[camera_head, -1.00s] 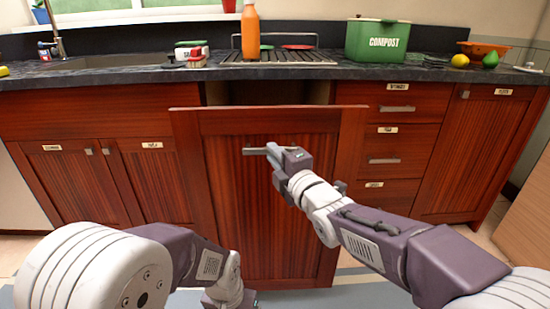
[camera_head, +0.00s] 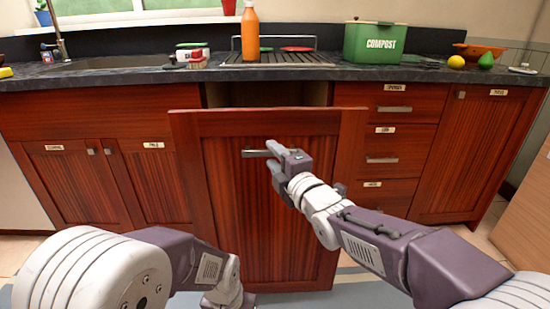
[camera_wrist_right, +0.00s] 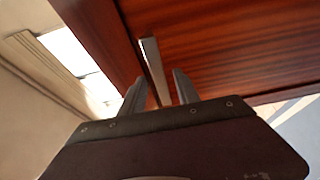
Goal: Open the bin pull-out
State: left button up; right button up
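The bin pull-out (camera_head: 265,230) is a tall reddish-brown wooden front, standing out from the cabinet with a dark gap behind its top edge. Its grey bar handle (camera_head: 252,153) runs horizontally near the top; the left end shows in the head view. My right gripper (camera_head: 283,158) is at the handle.
The counter (camera_head: 130,76) above holds an orange bottle (camera_head: 250,35), a drying rack and a green compost box (camera_head: 375,43). Cabinet doors (camera_head: 65,180) stand left and drawers (camera_head: 392,145) right of the pull-out; they are shut. Some floor shows in front.

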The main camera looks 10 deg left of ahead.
jog(key=p+v, duration=0.2)
jog(key=v, duration=0.7)
jog(key=shift+p, duration=0.3)
